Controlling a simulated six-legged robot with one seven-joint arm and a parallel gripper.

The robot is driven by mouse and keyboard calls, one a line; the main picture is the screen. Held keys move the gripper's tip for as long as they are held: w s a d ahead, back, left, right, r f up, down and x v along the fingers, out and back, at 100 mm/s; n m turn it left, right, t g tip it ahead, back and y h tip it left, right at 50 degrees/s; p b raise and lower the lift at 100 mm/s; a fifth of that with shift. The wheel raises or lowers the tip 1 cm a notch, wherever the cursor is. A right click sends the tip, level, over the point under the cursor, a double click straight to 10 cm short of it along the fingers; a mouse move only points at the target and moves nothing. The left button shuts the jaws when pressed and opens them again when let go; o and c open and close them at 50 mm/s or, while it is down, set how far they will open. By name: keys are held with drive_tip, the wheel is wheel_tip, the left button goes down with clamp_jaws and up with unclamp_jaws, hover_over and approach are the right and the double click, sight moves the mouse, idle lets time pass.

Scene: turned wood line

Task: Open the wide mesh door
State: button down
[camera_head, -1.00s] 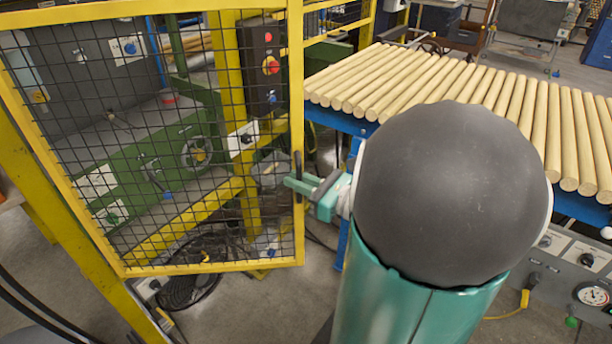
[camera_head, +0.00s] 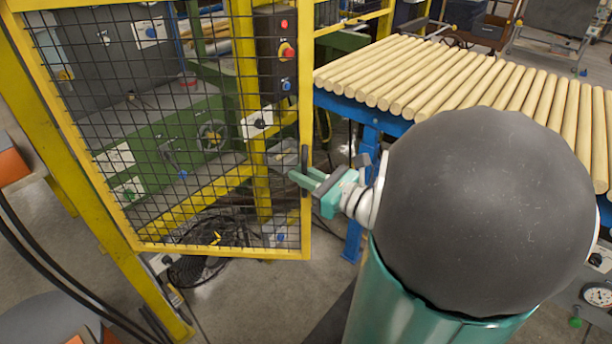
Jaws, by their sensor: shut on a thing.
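The wide mesh door (camera_head: 309,228) has a yellow frame and black wire mesh and fills the left of the head view. It stands ajar, swung out from the yellow guard frame behind it. A dark upright handle (camera_head: 305,160) sits on its right-hand stile. My gripper (camera_head: 300,178), with green fingers, is shut on the handle. My large dark arm joint and green link cover the right middle of the view. The exact contact of the fingers on the handle is small in the picture.
Wooden rods (camera_head: 440,75) lie in a row on a blue-framed stand (camera_head: 372,120) at the right. A control box with red and blue buttons (camera_head: 276,55) is behind the mesh. Black cables (camera_head: 190,268) lie on the floor under the door. Open grey floor (camera_head: 270,295) is in front.

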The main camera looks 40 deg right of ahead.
drive_tip(key=c, duration=1.5)
unclamp_jaws()
drive_tip(key=shift+a, duration=0.1)
drive_tip(key=shift+c, duration=0.2)
drive_tip(key=shift+s, duration=0.2)
